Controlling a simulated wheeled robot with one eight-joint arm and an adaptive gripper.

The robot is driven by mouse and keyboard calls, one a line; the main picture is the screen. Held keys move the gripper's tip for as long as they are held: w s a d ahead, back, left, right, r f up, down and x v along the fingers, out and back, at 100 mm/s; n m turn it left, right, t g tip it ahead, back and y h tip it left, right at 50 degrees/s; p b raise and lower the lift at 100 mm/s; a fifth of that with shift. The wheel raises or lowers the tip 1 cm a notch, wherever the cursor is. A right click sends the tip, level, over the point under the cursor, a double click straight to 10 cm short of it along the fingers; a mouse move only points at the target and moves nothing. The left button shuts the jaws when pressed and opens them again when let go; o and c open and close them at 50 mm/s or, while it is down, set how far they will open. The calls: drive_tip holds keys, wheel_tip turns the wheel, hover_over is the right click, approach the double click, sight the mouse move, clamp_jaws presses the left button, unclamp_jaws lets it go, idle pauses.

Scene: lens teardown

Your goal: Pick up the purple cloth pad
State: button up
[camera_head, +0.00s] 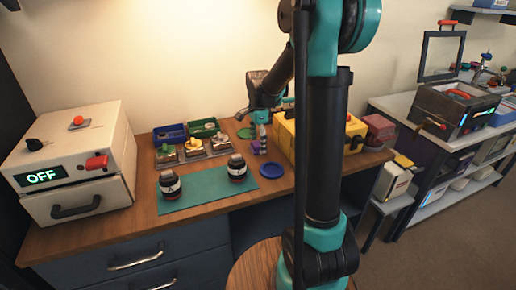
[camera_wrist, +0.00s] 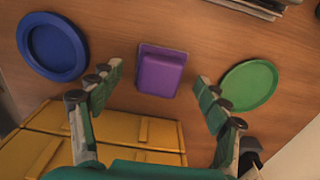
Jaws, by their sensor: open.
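The purple cloth pad (camera_wrist: 160,72) lies flat on the wooden desk in the wrist view, a small rounded block with a raised top. My gripper (camera_wrist: 157,85) is open, with one finger to the left of the pad and one to the right, both apart from it. In the head view my gripper (camera_head: 260,132) is over the back middle of the desk, and a bit of the purple pad (camera_head: 259,147) shows just below it, partly hidden by the fingers.
A blue round dish (camera_wrist: 53,46) and a green disc (camera_wrist: 248,86) flank the pad. A yellow case (camera_wrist: 120,130) is close by. Two dark lenses (camera_head: 170,186) stand on a teal mat (camera_head: 205,198). Blue and green bins (camera_head: 170,133) stand behind small parts.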

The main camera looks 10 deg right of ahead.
sight(258, 143)
drive_tip(key=shift+f, duration=0.45)
drive_tip(key=c, duration=1.1)
drive_tip(key=shift+c, duration=0.2)
wheel_tip(258, 143, up, 20)
